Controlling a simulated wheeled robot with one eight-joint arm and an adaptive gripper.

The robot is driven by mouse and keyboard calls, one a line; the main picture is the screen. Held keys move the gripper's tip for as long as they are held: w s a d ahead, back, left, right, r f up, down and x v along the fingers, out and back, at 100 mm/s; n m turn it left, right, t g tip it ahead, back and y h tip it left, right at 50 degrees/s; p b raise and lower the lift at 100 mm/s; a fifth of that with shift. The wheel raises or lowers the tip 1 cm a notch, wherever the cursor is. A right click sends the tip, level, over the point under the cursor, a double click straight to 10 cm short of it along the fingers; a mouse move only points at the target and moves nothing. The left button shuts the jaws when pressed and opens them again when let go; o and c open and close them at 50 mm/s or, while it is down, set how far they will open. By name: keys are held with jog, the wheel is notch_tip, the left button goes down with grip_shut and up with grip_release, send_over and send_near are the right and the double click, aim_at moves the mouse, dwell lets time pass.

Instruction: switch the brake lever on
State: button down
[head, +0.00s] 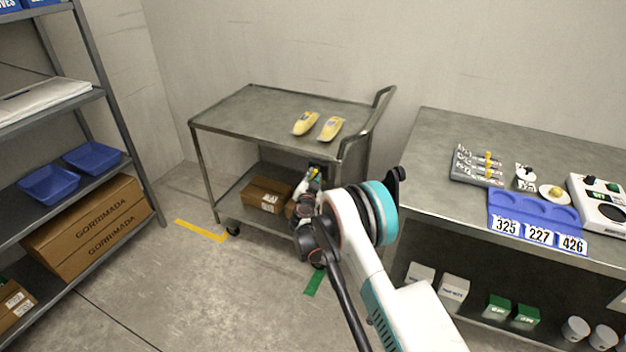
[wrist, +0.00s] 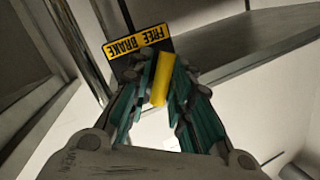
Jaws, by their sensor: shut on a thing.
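The brake lever (wrist: 161,78) is a yellow bar in the wrist view, held between the fingers of my gripper (wrist: 157,72). My gripper is shut on it. Behind it, a black and yellow plate (wrist: 138,47) with the words FREE and BRAKE appears upside down. In the head view my gripper (head: 314,174) is at the right front corner of the steel cart (head: 250,107), below its top. My arm and the small size hide most of the lever there, and I cannot tell which word it points to.
Two yellow items (head: 305,123) lie on the cart top, and a cardboard box (head: 268,194) sits on its lower shelf. A steel table (head: 440,145) with a blue tray (head: 530,206) stands right. A shelf rack (head: 118,110) stands left. The floor between is clear.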

jog(key=shift+a+r+m, duration=0.15)
jog(key=shift+m, duration=0.15)
dwell(0.4)
jog(key=c, duration=1.6)
grip_release()
jog(key=shift+r, duration=0.1)
jog(key=shift+o, duration=0.2)
jog(key=s, duration=1.2)
jog(key=shift+a+r, duration=0.2)
jog(key=shift+r, duration=0.25)
